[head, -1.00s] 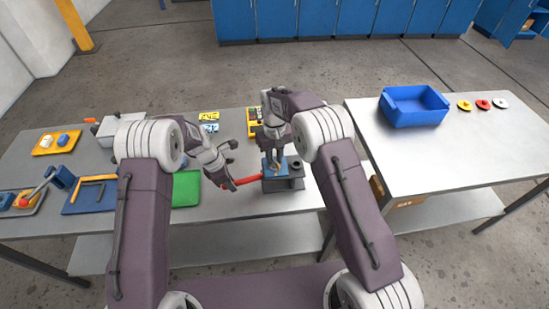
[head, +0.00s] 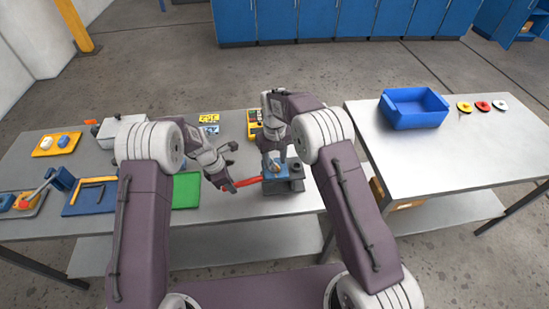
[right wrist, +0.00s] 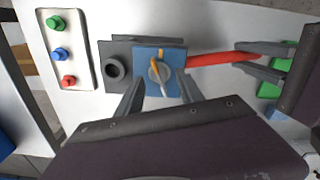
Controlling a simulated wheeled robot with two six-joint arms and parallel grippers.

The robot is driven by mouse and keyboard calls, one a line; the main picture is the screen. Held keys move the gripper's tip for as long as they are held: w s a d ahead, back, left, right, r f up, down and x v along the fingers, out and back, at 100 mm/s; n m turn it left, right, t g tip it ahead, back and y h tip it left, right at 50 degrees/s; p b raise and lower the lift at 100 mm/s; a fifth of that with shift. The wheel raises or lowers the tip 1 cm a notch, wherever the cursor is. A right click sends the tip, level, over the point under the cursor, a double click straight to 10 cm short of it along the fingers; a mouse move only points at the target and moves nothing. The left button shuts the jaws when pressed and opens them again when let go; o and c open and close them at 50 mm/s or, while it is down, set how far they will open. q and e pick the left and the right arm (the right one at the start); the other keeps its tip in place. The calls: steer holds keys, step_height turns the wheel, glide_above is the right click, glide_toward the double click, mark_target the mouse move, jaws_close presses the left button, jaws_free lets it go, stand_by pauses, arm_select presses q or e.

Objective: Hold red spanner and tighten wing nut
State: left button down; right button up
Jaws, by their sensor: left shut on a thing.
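The red spanner (head: 247,183) lies level, its far end at the blue block (head: 266,172) on a dark grey fixture (head: 283,187). My left gripper (head: 230,186) is shut on the spanner's handle; it also shows in the right wrist view (right wrist: 263,58). The wing nut (right wrist: 160,71), with a grey round middle and an orange and a white wing, sits on the blue block. My right gripper (head: 274,150) is above the block. In the right wrist view its fingers (right wrist: 159,84) are apart either side of the wing nut, with gaps visible.
A grey part with a round ring (right wrist: 113,68) is beside the blue block. A white panel with green, blue and red knobs (right wrist: 68,50) lies beyond it. A blue bin (head: 414,107) stands on the right table.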

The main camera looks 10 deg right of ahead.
mark_target(275, 164)
step_height(275, 164, up, 12)
stand_by(0.3)
steer(key=shift+o, duration=0.2)
steer(key=shift+n, duration=0.6)
steer(key=f, duration=1.2)
steer(key=shift+s+d+f, duration=0.1)
steer(key=shift+s+f, duration=0.1)
steer(key=shift+f, duration=0.15)
steer(key=shift+c, duration=0.4)
